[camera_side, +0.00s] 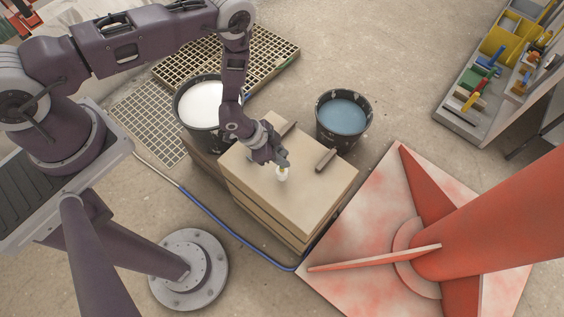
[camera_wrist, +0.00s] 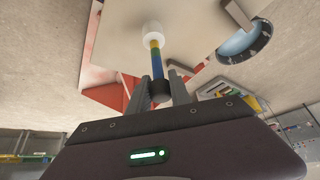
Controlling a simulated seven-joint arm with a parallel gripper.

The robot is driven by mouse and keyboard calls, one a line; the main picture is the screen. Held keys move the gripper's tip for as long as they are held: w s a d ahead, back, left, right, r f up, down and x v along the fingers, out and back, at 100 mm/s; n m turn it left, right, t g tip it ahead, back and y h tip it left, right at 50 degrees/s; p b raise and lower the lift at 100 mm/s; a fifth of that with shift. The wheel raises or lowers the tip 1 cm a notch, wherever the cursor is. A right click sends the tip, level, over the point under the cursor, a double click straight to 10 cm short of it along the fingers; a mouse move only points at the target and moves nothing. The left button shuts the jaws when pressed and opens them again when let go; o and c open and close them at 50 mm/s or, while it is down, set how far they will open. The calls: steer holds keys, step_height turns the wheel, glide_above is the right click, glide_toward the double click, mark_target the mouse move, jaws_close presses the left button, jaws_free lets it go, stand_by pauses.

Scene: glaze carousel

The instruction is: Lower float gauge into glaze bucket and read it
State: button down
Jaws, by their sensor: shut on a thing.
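My gripper (camera_side: 279,160) is above the pale block-shaped stand and shut on the float gauge. In the wrist view my gripper (camera_wrist: 160,88) has its two fingers on either side of the gauge's dark top. The float gauge (camera_wrist: 154,42) has a white float end and a stem banded yellow, green and blue. Its white float (camera_side: 282,175) shows just below the fingers in the side view; I cannot tell whether it touches the stand. One black bucket (camera_side: 178,112) holds white glaze and stands left of the stand. Another black bucket (camera_side: 343,113) holds blue glaze at the right.
The pale stand (camera_side: 255,192) carries two brown bars, one (camera_side: 326,159) near its right edge. A red column base (camera_side: 345,230) is at the lower right. A grey shelf (camera_side: 470,122) with coloured items is at the upper right. Metal gratings lie behind the white-glaze bucket.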

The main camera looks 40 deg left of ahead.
steer(key=r, duration=0.7)
steer(key=shift+w+a, duration=0.25)
steer(key=shift+w, duration=0.05)
steer(key=w+a+n+t+y, duration=0.15)
steer(key=w+a, duration=0.25)
steer(key=a, duration=1)
steer(key=w+a+n, duration=0.3)
steer(key=w+a, duration=0.2)
steer(key=a, duration=0.8)
steer(key=s+a+r+n+y, duration=0.1)
steer(key=s+a, duration=0.3)
steer(key=a, duration=1.1)
step_height(320, 180, down, 16)
steer(key=shift+d+r, duration=0.15)
steer(key=shift+d, duration=0.1)
steer(key=c, duration=1.1)
jaws_free()
